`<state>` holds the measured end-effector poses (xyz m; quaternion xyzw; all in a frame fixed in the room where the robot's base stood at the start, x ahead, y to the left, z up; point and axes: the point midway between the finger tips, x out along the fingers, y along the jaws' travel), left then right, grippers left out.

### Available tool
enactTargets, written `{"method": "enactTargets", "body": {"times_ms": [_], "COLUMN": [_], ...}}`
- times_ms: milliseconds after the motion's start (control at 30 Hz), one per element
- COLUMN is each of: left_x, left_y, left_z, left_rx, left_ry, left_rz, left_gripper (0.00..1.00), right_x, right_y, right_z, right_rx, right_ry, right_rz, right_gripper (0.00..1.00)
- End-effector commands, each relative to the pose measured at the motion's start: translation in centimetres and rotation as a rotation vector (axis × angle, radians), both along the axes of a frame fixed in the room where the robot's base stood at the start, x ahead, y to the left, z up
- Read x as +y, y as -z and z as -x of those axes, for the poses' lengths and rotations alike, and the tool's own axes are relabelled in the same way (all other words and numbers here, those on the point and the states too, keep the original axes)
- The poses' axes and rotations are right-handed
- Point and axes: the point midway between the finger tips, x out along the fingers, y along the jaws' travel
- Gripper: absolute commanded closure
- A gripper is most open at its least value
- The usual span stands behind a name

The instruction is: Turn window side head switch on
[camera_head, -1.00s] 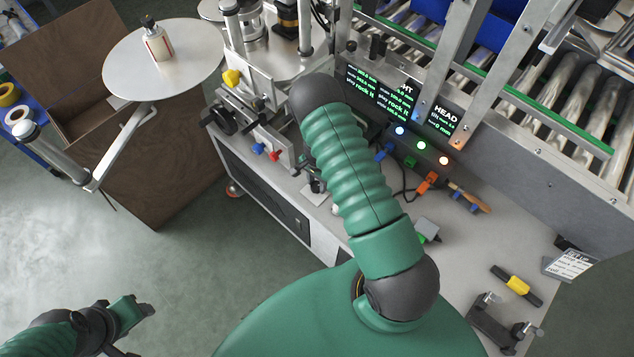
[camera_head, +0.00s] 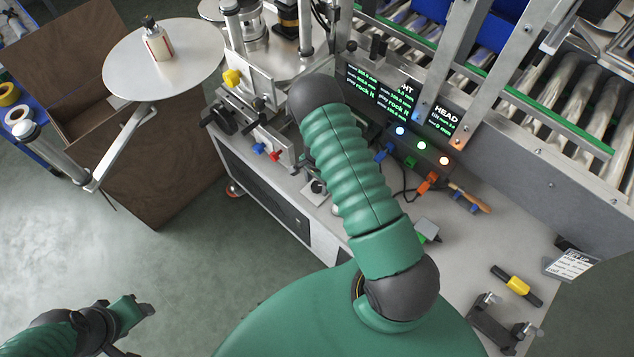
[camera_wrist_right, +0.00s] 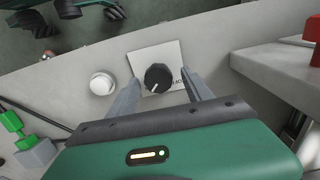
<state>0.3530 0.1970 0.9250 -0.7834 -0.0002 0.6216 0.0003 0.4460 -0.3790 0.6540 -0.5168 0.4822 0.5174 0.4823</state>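A black round knob (camera_wrist_right: 158,77) with a white pointer line sits on a white label plate (camera_wrist_right: 171,54) in the right wrist view. The label's lettering is partly hidden. My right gripper (camera_wrist_right: 161,82) is open, with one finger on each side of the knob and small gaps between them. In the head view the knob (camera_head: 318,187) shows small near the bench's front edge, and my green forearm hides most of the right gripper. My left gripper (camera_head: 135,310) is at the lower left over the floor, away from the bench; its opening is unclear.
A white round button (camera_wrist_right: 102,83) sits left of the knob. A red part (camera_wrist_right: 312,40) stands at the right. In the head view, dark screens (camera_head: 441,119), one reading HEAD, stand above lit blue, green and orange lamps. A bottle (camera_head: 156,42) stands on a round plate.

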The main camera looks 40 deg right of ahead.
Motion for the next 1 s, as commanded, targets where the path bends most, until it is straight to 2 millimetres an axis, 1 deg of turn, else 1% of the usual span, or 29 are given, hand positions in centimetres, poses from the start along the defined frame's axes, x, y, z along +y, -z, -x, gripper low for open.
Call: {"method": "enactTargets", "body": {"times_ms": [167, 267, 367, 600, 700, 833, 900, 1000], "left_x": [0.0, 0.0, 0.0, 0.0, 0.0, 0.0, 0.0, 0.0], "left_y": [-0.1, -0.2, -0.4, -1.0, -1.2, -1.3, -1.4, -1.4], "left_z": [0.0, 0.0, 0.0, 0.0, 0.0, 0.0, 0.0, 0.0], "left_rx": [0.0, 0.0, 0.0, 0.0, 0.0, 0.0, 0.0, 0.0], "left_ry": [0.0, 0.0, 0.0, 0.0, 0.0, 0.0, 0.0, 0.0], "left_rz": [0.0, 0.0, 0.0, 0.0, 0.0, 0.0, 0.0, 0.0], "left_gripper": [0.51, 0.51, 0.51, 0.51, 0.51, 0.51, 0.51, 0.51], "right_x": [0.0, -0.1, -0.1, 0.0, 0.0, -0.1, -0.1, -0.1], "right_y": [-0.3, -1.6, -4.0, -11.2, -13.7, -15.8, -16.4, -16.7], "right_z": [0.0, -0.1, -0.2, -0.2, -0.2, -0.2, -0.2, -0.1], "right_rx": [0.0, -0.002, -0.004, -0.004, -0.003, -0.001, 0.001, 0.001], "right_ry": [-0.001, -0.001, -0.002, -0.002, -0.001, -0.002, 0.0, 0.0], "right_rz": [0.0, 0.001, 0.002, 0.001, 0.001, 0.0, -0.001, 0.0], "right_gripper": [0.41, 0.41, 0.41, 0.41, 0.41, 0.41, 0.41, 0.41]}}
